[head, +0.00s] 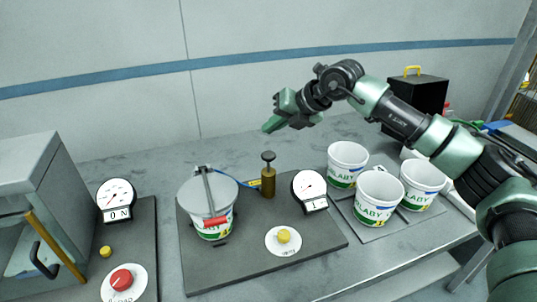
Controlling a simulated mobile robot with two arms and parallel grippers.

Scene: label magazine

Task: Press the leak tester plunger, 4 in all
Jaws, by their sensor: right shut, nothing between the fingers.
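The leak tester stands on a dark base plate (250,262) in the middle of the table. Its plunger is a brass cylinder with a black knob (268,157) on top, and the knob stands raised above the brass body (268,183). A blue hose runs from it to a white cup (214,226) under a clamped grey lid (203,193). A dial gauge (309,184) with a counter reading what looks like 1 is to the right. My right gripper (268,127) is shut and empty, above the plunger and apart from it. My left gripper is not in view.
Three white cups (376,197) stand on a grey mat to the right. A yellow button (283,236) is at the plate's front. A grey machine with a gauge (117,193) and a red knob (122,280) is at left. A black box (418,92) stands behind.

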